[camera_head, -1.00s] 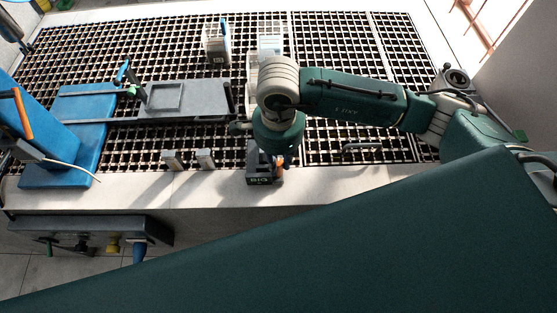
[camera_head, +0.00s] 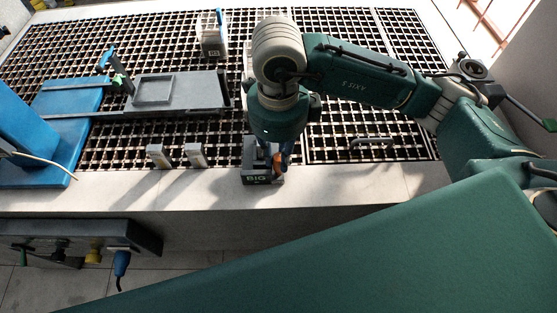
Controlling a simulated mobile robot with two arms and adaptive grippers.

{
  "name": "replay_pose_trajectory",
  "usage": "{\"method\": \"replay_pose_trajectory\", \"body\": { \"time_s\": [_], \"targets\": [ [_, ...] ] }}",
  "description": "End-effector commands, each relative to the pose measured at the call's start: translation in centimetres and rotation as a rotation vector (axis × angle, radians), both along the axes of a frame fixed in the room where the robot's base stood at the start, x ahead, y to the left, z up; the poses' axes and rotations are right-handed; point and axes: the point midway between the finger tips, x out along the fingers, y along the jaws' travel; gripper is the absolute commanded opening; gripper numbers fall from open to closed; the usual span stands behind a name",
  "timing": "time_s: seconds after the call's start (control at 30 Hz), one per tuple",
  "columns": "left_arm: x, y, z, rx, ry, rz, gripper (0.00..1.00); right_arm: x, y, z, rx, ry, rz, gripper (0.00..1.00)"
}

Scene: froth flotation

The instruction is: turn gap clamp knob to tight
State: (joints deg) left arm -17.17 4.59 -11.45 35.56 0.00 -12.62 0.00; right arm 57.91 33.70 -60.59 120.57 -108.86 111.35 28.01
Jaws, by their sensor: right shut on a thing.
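My right arm reaches in from the right. Its gripper (camera_head: 270,156) points down over a small dark block (camera_head: 259,180) with white letters on its front, at the front edge of the grating. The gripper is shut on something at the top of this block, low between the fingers. An orange part (camera_head: 278,164) shows beside the fingertips. I cannot make out the gap clamp knob itself, as the wrist and fingers cover the top of the block. My left gripper is out of view.
A grey plate with a square tray (camera_head: 153,89) and a blue stand (camera_head: 55,135) are at the left. Two small upright blocks (camera_head: 159,156) (camera_head: 196,155) stand left of the gripper. A white container (camera_head: 213,38) stands behind. The grating right of the gripper is mostly clear.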

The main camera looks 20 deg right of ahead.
Motion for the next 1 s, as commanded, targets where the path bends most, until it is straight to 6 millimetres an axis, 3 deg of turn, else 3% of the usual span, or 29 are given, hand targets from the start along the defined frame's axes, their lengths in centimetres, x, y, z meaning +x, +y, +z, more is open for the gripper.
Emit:
{"method": "replay_pose_trajectory", "body": {
  "time_s": [0.1, 0.5, 1.0],
  "targets": [
    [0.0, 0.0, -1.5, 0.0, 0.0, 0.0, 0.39, 0.2, 0.0, -0.3, 0.002, -0.006, -0.108, 0.0],
    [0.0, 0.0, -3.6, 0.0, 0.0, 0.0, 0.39, 0.1, 0.0, 0.0, 0.002, -0.005, -0.408, 0.0],
    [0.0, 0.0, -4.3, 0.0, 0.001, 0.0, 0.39, 0.2, 0.0, 0.2, 0.003, -0.005, -0.537, 0.0]
  ]
}}
